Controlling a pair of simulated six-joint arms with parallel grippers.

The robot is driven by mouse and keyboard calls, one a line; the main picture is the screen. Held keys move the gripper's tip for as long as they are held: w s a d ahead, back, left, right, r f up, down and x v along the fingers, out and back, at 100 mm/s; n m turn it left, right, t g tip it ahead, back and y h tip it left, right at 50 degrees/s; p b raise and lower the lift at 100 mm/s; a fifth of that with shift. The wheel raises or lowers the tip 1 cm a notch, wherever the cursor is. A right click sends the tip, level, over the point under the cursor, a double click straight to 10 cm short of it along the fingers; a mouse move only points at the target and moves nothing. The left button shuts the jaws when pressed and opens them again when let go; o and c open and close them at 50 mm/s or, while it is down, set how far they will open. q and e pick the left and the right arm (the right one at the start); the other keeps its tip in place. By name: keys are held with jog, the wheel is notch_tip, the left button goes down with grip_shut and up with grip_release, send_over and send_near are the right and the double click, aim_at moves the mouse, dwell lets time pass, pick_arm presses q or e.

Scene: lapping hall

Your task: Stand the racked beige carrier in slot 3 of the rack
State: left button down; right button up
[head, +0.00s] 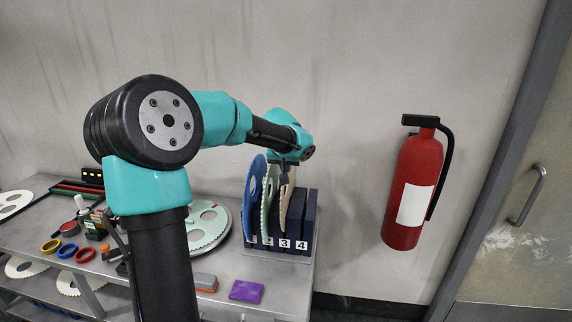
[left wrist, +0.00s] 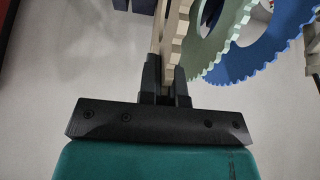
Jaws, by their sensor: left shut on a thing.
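The dark blue rack (head: 309,225) stands at the right end of the bench, with number labels along its front; 3 and 4 read clearly. The beige toothed carrier (head: 285,208) is upright at the rack, above the label 3. Its lower edge is hidden behind the rack front, so I cannot tell how deep it sits. My left gripper (head: 286,178) is shut on its upper edge from above. In the left wrist view the carrier (left wrist: 177,45) shows between the fingers (left wrist: 166,82). My right gripper is in no view.
A green carrier (head: 267,205) and a blue carrier (head: 253,195) stand in the rack just left of the beige one. A pale green carrier (head: 212,238) lies on the bench. A purple block (head: 246,290) lies in front of the rack. A fire extinguisher (head: 412,190) hangs right.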

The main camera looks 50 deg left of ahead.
pick_arm(q)
jog(key=shift+f, duration=3.1)
jog(key=c, duration=1.2)
grip_release()
jog(key=v, duration=1.7)
jog(key=shift+s+r, duration=0.15)
jog(key=shift+r, duration=0.05)
jog(key=shift+f, duration=0.1)
